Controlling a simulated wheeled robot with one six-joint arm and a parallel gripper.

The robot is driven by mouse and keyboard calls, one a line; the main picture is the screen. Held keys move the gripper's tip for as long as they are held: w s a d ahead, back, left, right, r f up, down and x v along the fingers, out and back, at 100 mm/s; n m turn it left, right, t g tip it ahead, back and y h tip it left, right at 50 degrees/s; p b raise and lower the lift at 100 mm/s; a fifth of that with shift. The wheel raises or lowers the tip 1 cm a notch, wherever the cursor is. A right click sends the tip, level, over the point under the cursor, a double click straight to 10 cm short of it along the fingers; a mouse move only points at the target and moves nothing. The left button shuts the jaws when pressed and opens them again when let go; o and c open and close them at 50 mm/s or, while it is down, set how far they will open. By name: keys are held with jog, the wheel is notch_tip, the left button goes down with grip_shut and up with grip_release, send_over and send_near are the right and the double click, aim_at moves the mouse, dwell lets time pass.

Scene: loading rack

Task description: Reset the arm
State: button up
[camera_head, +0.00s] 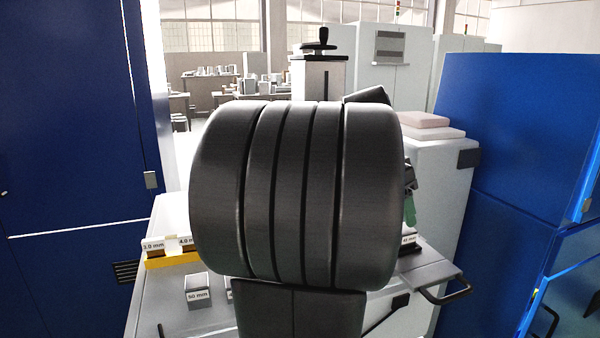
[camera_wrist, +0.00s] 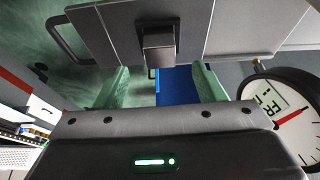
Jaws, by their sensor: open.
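My arm's large black ribbed link fills the middle of the head view and hides most of my gripper. One green fingertip (camera_head: 409,208) shows at its right edge. In the wrist view, my gripper (camera_wrist: 160,85) has its two green fingers wide apart, with nothing held between them. Beyond the fingers, a grey block-like piece (camera_wrist: 158,44) stands out from a grey surface; I cannot tell whether it is loose or fixed.
A grey bench (camera_head: 165,225) holds a yellow rack (camera_head: 170,261) with labelled blocks and a 50 mm block (camera_head: 198,290). Its handle (camera_head: 447,292) juts right. Blue cabinets (camera_head: 75,150) flank both sides. A round dial gauge (camera_wrist: 285,112) is close to the gripper's right in the wrist view.

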jog(key=x, duration=0.7)
jog(key=shift+r, duration=0.15)
jog(key=shift+a, duration=0.1)
